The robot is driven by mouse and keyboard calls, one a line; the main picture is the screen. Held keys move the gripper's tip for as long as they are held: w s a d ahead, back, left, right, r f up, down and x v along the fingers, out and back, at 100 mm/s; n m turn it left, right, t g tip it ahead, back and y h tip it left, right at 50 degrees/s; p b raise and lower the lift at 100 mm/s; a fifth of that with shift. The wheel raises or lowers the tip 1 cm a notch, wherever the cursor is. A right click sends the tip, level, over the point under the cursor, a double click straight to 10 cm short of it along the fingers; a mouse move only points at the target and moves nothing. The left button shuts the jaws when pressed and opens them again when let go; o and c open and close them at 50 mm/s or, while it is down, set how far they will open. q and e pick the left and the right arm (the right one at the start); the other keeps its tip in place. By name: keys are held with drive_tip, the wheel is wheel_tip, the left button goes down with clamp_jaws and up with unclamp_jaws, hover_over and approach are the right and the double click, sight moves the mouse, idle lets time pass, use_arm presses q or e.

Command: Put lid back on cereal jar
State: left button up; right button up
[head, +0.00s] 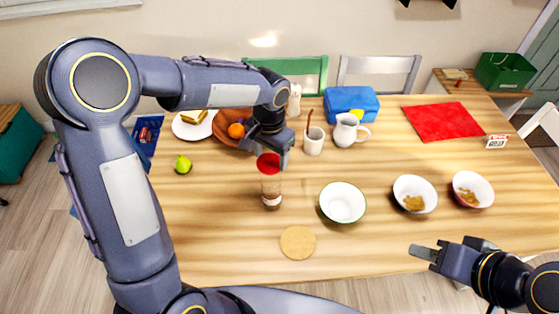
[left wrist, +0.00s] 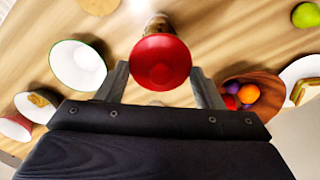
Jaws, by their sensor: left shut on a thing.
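The cereal jar (head: 271,190) stands on the table, a tall clear container with a label near its base. The red lid (head: 268,163) is at the jar's top in the head view. My left gripper (head: 280,152) is shut on the lid from the far side. In the left wrist view the lid (left wrist: 160,62) is between the two fingers, and part of the jar (left wrist: 158,25) shows beyond it. I cannot tell whether the lid touches the jar's rim. My right gripper (head: 422,253) is over the table's front edge at the right, away from the jar; its opening is unclear.
An empty white bowl (head: 343,203) is right of the jar; two bowls with cereal (head: 415,195) (head: 472,190) stand further right. A round cork mat (head: 298,242) lies in front. A fruit bowl (head: 222,137), cup (head: 314,142) and pitcher (head: 346,131) stand behind.

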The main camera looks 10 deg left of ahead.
use_arm(q)
drive_tip(key=shift+f+b, duration=2.15)
drive_tip(key=shift+f, duration=0.85)
drive_tip(key=shift+f, duration=0.15)
drive_tip(key=o, duration=1)
drive_tip(key=shift+o, duration=0.6)
drive_tip(key=shift+o, duration=1.1)
